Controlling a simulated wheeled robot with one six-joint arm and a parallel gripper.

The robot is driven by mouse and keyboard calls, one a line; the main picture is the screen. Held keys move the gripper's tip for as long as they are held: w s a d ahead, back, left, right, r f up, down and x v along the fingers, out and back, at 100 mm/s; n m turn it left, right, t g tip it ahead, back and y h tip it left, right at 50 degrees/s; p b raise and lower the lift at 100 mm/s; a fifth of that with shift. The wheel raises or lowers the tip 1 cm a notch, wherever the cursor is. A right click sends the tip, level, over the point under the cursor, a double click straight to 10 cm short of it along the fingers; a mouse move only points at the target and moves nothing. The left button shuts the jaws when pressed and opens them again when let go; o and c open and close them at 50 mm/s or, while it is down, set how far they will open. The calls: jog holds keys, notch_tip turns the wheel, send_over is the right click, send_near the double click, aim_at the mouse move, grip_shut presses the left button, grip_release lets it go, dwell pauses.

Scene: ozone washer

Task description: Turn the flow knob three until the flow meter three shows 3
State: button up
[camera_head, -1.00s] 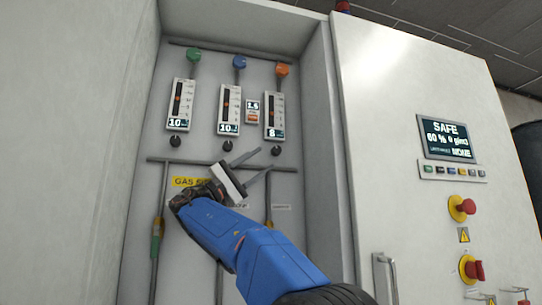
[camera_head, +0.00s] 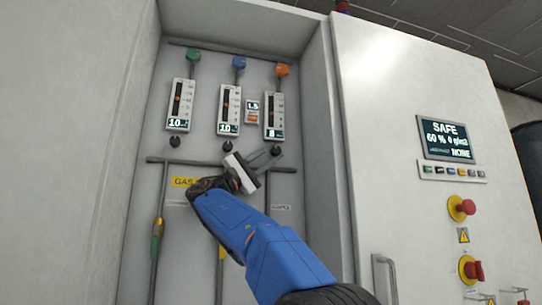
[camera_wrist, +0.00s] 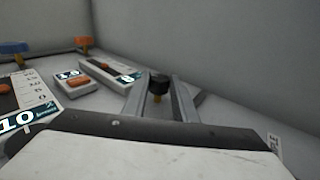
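Flow meter three (camera_head: 274,115) is the rightmost white gauge on the cabinet's back panel, below an orange valve handle. Its display is small in the head view and appears to read 8 in the wrist view (camera_wrist: 127,77). Flow knob three (camera_head: 277,151) is the small black knob below it, partly behind my fingers in the head view. In the wrist view the black knob (camera_wrist: 158,82) appears between the two finger tips. My gripper (camera_head: 270,156) is open, its fingers pointing up and right at the knob. I cannot tell whether either finger touches it.
Two more meters (camera_head: 179,105) (camera_head: 229,110) reading 10 stand to the left, with black knobs (camera_head: 175,141) (camera_head: 228,146) below. A horizontal pipe (camera_head: 160,160) runs just under the knobs. The cabinet's side wall (camera_head: 322,130) is close on the right.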

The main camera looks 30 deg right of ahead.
jog(key=shift+d+f+h, duration=0.1)
jog(key=shift+f+h, duration=0.05)
jog(key=shift+h, duration=0.55)
jog(key=o, duration=1)
jog(key=shift+o, duration=0.2)
jog(key=s+v, duration=0.1)
jog(key=v, duration=0.6)
jog(key=shift+w+f, duration=0.2)
jog(key=shift+w, duration=0.3)
